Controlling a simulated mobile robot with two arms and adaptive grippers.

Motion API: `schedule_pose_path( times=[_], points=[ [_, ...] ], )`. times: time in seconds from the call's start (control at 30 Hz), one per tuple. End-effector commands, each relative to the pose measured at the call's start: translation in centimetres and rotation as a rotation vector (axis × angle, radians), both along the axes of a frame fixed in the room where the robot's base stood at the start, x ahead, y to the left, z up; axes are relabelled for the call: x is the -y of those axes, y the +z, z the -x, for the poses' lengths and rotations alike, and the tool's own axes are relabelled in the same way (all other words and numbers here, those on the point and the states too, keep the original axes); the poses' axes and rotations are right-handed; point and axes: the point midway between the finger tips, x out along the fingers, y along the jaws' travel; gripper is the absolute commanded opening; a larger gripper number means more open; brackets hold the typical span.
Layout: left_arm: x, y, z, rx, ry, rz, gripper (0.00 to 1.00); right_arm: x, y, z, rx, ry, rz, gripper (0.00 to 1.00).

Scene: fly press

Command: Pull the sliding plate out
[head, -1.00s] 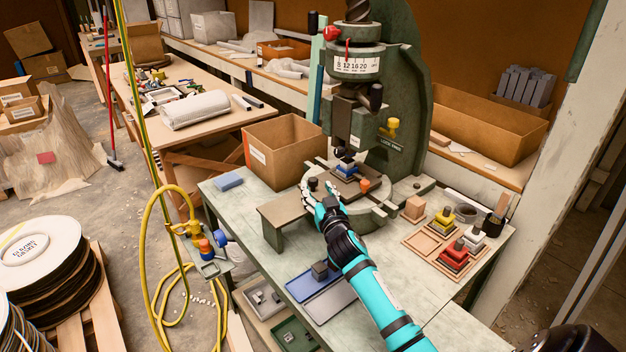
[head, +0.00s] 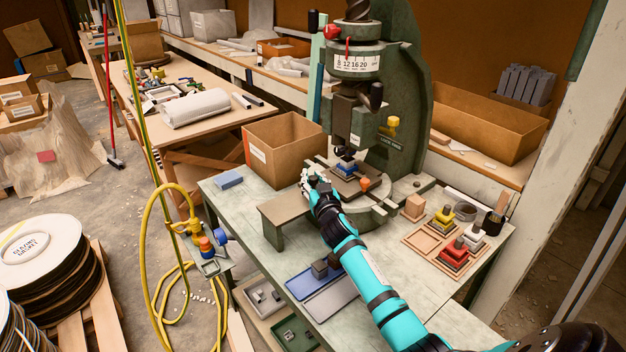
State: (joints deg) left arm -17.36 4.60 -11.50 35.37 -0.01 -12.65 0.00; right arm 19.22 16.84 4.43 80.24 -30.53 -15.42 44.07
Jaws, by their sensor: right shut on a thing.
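The green fly press stands on the pale bench, its dark column (head: 412,100) at the back. The sliding plate (head: 346,188) lies on the press bed under the ram, with a small blue block (head: 346,165) on it below the tool and an orange knob (head: 365,183) at its right. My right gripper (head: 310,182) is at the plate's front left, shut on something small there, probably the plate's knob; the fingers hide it. My left gripper is not in view.
A low brown stand (head: 283,212) sits just left of the press bed. An open cardboard box (head: 285,150) is behind it. Blue and grey trays (head: 330,297) lie at the front, and a wooden tray with coloured pieces (head: 418,243) at the right.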

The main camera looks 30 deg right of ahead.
Motion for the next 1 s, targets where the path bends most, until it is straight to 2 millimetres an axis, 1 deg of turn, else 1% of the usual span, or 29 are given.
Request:
schedule_pose_path(
  times=[0.03,0.07,0.4,0.77,0.87,1.0],
  points=[
    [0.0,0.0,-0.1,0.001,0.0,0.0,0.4,0.0,0.0,0.0,0.0,0.0,0.0,0.03],
    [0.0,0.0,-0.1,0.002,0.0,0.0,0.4,0.0,0.0,0.0,0.0,0.0,0.0,0.0],
    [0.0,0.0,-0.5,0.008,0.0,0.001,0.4,0.0,-0.1,0.0,-0.001,0.0,0.0,0.0],
    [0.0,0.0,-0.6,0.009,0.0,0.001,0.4,-0.1,-0.3,0.1,-0.004,-0.001,-0.001,0.0],
    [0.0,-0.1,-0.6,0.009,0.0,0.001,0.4,-0.6,-0.4,0.2,-0.005,-0.002,-0.003,0.0],
    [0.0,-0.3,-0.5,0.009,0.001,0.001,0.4,-2.3,-0.6,0.3,-0.006,-0.002,-0.006,0.0]
  ],
)
